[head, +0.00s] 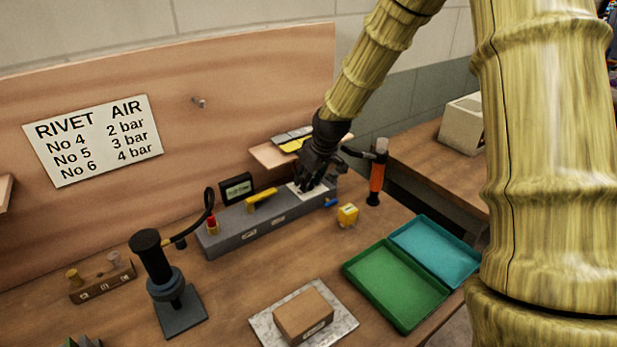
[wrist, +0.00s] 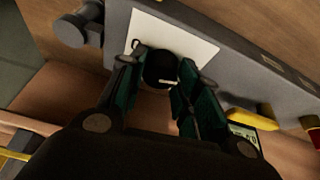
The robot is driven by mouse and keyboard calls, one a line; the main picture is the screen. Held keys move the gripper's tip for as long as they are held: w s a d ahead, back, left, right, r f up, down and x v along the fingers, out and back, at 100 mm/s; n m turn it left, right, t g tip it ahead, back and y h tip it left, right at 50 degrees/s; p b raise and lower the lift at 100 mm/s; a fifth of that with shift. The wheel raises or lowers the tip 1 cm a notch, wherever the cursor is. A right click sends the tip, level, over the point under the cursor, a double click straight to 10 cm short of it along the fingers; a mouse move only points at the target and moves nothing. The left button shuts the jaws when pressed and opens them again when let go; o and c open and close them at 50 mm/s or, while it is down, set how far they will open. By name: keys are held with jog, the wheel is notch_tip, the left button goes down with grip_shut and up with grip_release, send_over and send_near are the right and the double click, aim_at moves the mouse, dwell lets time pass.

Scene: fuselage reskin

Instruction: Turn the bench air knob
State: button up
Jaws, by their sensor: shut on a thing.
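The air knob (wrist: 161,70) is a round black knob with a short white mark. It sits in front of a white plate (wrist: 185,42) on the grey bench unit (head: 235,232). My gripper (head: 310,183) is at the right part of this unit, over the white plate. In the wrist view my gripper (wrist: 158,86) has a dark green finger on each side of the knob and is shut on it. In the head view the fingers hide the knob. A yellow lever (head: 262,198) lies along the unit's top, left of my gripper.
A black display (head: 236,188) stands behind the unit. A rivet air sign (head: 92,140) hangs on the board.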

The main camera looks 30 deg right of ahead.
dwell(0.3)
jog(key=o, duration=0.7)
jog(key=shift+o, duration=0.2)
